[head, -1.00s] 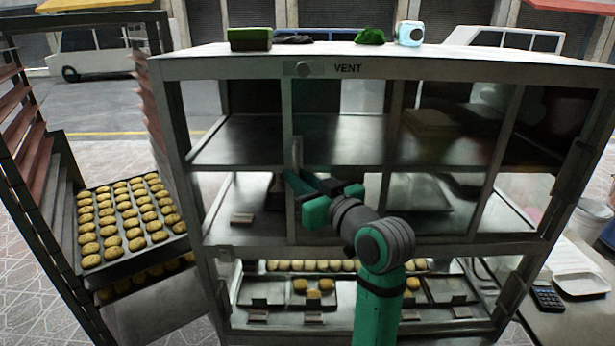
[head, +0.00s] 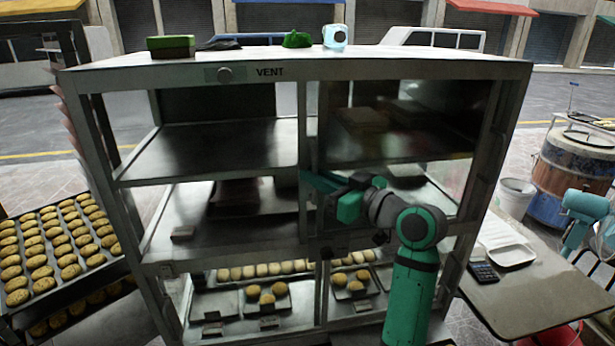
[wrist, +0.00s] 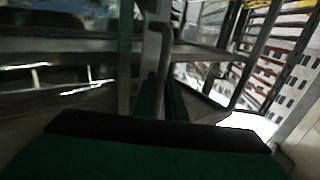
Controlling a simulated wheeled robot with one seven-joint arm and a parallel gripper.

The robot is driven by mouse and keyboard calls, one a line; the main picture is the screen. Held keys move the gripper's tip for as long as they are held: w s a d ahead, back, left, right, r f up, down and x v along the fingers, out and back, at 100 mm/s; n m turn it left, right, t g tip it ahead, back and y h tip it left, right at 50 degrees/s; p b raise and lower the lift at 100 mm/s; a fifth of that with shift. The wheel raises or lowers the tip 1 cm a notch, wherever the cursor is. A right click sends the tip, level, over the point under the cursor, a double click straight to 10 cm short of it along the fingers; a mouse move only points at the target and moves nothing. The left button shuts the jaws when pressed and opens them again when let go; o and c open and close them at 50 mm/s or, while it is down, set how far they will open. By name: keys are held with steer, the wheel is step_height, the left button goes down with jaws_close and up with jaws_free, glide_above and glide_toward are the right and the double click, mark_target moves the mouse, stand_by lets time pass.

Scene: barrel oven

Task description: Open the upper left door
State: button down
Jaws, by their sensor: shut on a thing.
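The upper left door (head: 400,120) is a dark glass pane in a grey frame on the front of a metal cabinet. It stands slid to the right, overlapping the right half of the cabinet, and the left half of the upper section is open. My gripper (head: 312,182) is shut on the door's upright edge (head: 309,125) near mid-height, close to the cabinet's middle. The wrist view shows a pale upright bar (wrist: 152,65) beside my green fingers (wrist: 172,100). The exact grip contact is partly hidden by the fingers.
The cabinet's lower section (head: 235,268) holds trays of buns. A rack with a cookie tray (head: 58,248) stands at left. At right are a table (head: 530,290) with a white tray and calculator, a bucket (head: 514,198) and a barrel (head: 575,165).

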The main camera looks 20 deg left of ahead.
steer(key=shift+w+d+r, duration=0.1)
steer(key=shift+w+d, duration=0.15)
steer(key=shift+w, duration=0.05)
steer(key=c, duration=2.1)
jaws_free()
steer(key=shift+s, duration=0.1)
steer(key=v, duration=1)
steer(key=shift+s+d, duration=0.15)
steer(key=shift+d, duration=0.25)
